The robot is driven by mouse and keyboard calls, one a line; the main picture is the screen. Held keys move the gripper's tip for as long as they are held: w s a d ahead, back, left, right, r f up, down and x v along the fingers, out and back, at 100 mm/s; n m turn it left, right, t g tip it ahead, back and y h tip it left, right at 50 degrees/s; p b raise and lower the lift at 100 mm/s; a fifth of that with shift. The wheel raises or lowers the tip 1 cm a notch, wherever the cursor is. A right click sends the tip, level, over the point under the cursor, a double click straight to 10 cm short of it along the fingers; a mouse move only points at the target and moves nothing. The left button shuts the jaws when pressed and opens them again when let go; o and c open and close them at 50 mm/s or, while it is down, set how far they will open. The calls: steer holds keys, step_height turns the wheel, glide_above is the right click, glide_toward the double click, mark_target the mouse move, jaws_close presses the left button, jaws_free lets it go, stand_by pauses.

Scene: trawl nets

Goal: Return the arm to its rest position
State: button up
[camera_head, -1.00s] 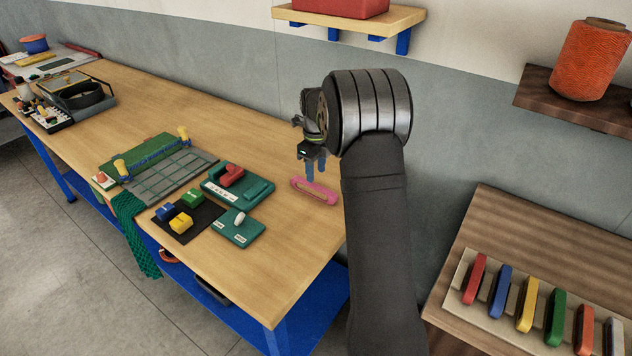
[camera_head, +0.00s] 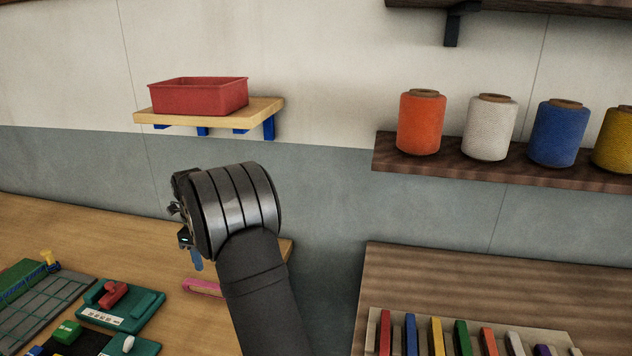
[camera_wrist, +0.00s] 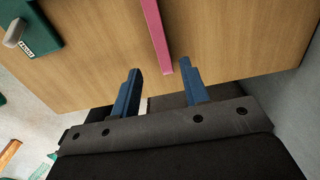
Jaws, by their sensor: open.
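My gripper (camera_wrist: 162,92) is open and empty in the wrist view, its two blue fingers apart above the wooden workbench (camera_wrist: 235,45). A long pink piece (camera_wrist: 155,30) lies on the bench just beyond the fingers, apart from them as far as I can tell. In the head view my arm reaches up from the bottom, and one blue fingertip of the gripper (camera_head: 196,260) shows below the wrist. The pink piece (camera_head: 203,288) lies under it, partly hidden by my arm.
Green trays (camera_head: 120,305) and a green-grey board (camera_head: 45,300) sit on the bench at left. A red bin (camera_head: 198,96) stands on a wall shelf above. Twine spools (camera_head: 420,122) stand on a right-hand shelf over a board of coloured pieces (camera_head: 410,334).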

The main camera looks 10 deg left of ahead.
step_height(320, 180, down, 10)
steer(key=shift+f, duration=0.15)
step_height(320, 180, up, 3)
steer(key=shift+r, duration=0.5)
steer(key=shift+f, duration=0.1)
